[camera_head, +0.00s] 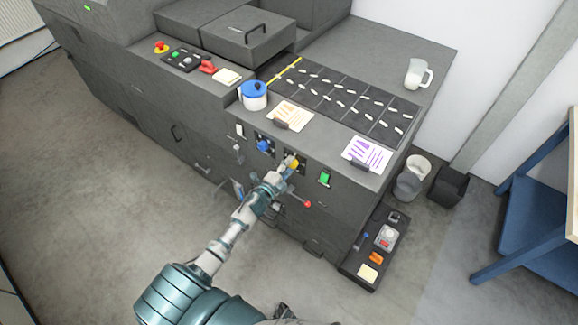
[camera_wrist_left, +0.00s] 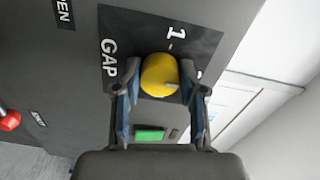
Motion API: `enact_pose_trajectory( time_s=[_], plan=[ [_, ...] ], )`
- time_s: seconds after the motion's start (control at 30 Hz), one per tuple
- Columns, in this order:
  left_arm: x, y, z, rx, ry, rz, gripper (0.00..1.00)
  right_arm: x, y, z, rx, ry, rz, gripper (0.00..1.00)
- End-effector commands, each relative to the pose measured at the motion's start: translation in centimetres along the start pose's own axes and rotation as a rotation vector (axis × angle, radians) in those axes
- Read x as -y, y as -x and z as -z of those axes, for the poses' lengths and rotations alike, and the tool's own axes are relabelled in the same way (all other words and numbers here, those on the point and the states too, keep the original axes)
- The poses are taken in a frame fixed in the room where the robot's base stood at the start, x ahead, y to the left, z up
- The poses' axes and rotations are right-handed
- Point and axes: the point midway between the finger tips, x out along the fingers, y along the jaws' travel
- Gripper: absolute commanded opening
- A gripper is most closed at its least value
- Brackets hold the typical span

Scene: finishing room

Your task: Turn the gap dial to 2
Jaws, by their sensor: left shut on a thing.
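The gap dial (camera_wrist_left: 159,75) is a round yellow knob on a dark label plate marked "GAP" and "1". A further mark at the plate's right is mostly hidden by a finger and cannot be read. In the head view the yellow dial (camera_head: 293,163) shows on the machine's front, partly covered by my gripper. My left gripper (camera_wrist_left: 160,82) is shut on the dial, with one finger on each side of it. The left gripper (camera_head: 287,170) also shows in the head view, its arm reaching from the bottom left. The dial's exact pointing is unclear. My right gripper is not in view.
A blue knob (camera_head: 265,146) sits left of the dial, a green switch (camera_head: 324,178) to its right. A red-tipped lever (camera_head: 307,204) is below. A red ball handle (camera_wrist_left: 9,119) shows at the wrist view's left. Open floor (camera_head: 100,190) lies at left.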

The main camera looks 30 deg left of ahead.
Motion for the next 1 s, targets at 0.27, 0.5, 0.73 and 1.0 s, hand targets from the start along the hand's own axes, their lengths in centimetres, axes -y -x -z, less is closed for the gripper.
enact_pose_trajectory(
  time_s=[0.27,0.5,0.73,1.0],
  plan=[
    [-0.3,0.1,0.4,-0.006,0.001,-0.005,0.06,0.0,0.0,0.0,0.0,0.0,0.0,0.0],
    [-0.3,0.1,0.3,-0.004,0.001,-0.004,0.66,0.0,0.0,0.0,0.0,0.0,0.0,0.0],
    [-0.2,0.2,0.0,-0.002,0.002,-0.003,0.66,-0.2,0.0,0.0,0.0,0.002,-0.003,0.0],
    [-0.5,4.1,0.1,-0.002,0.003,-0.006,0.66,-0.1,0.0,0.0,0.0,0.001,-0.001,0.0]
  ],
)
